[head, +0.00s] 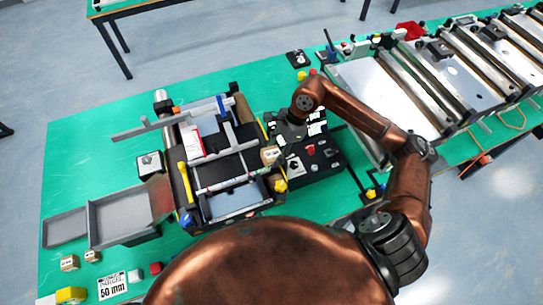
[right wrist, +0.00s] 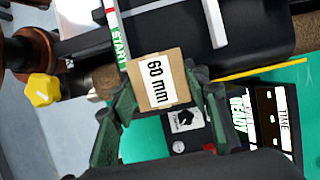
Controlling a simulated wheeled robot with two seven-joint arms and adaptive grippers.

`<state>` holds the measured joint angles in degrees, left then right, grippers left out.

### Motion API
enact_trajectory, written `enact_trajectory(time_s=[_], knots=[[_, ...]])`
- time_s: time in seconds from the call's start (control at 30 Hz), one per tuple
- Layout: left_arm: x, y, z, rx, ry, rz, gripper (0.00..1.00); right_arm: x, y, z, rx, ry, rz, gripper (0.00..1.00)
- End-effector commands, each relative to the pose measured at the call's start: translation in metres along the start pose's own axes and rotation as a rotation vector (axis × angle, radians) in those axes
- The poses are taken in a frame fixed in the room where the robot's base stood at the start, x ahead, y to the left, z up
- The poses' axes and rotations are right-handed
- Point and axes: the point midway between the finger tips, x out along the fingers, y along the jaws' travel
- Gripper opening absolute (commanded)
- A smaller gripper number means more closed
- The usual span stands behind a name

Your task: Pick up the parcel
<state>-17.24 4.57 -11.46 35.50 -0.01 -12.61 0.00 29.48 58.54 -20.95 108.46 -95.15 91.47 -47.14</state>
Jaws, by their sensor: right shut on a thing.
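The parcel (right wrist: 157,80) is a small brown cardboard box with a white label reading "60 mm". In the right wrist view it sits between the two dark green fingers of my right gripper (right wrist: 160,88), which is shut on it. In the head view the parcel (head: 270,155) shows at the right edge of the small conveyor (head: 232,160), below my right gripper (head: 277,139). Whether the parcel still touches the surface under it cannot be told. My left gripper is not in view.
A black control panel (head: 318,158) stands right of the small conveyor. Larger conveyors (head: 440,80) fill the right. Grey trays (head: 120,215) lie at left. Small boxes (head: 70,262) and a "50 mm" card (head: 112,285) lie at the lower left. The green table (head: 90,150) is clear at upper left.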

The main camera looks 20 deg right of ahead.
Motion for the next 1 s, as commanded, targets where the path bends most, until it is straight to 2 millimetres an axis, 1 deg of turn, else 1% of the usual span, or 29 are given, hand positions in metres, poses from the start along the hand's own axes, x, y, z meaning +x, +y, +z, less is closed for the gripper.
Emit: enact_trajectory(time_s=[0.03, 0.1, 0.37, 0.47, 0.57, 0.7, 0.87, 1.0], knots=[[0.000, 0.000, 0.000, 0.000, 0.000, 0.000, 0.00, 0.000, 0.000, 0.000, 0.000, 0.000, 0.000, 0.22], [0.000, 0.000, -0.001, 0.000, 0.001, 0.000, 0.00, 0.000, 0.000, 0.000, 0.000, 0.000, -0.001, 0.17], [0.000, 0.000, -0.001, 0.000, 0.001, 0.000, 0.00, -0.001, 0.000, 0.000, 0.000, 0.000, -0.001, 0.17], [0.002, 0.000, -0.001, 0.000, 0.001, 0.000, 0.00, -0.004, -0.001, 0.002, -0.001, 0.000, -0.002, 0.17], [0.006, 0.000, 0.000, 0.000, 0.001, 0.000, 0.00, -0.012, -0.001, 0.004, -0.002, 0.002, -0.004, 0.17], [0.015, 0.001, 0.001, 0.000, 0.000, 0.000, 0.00, -0.030, -0.001, 0.012, -0.003, 0.001, -0.005, 0.17], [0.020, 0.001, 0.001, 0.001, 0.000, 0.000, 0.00, -0.054, 0.025, 0.029, -0.006, 0.001, -0.004, 0.17], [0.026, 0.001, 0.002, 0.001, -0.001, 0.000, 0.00, -0.081, 0.051, 0.048, -0.007, 0.002, -0.006, 0.17]])
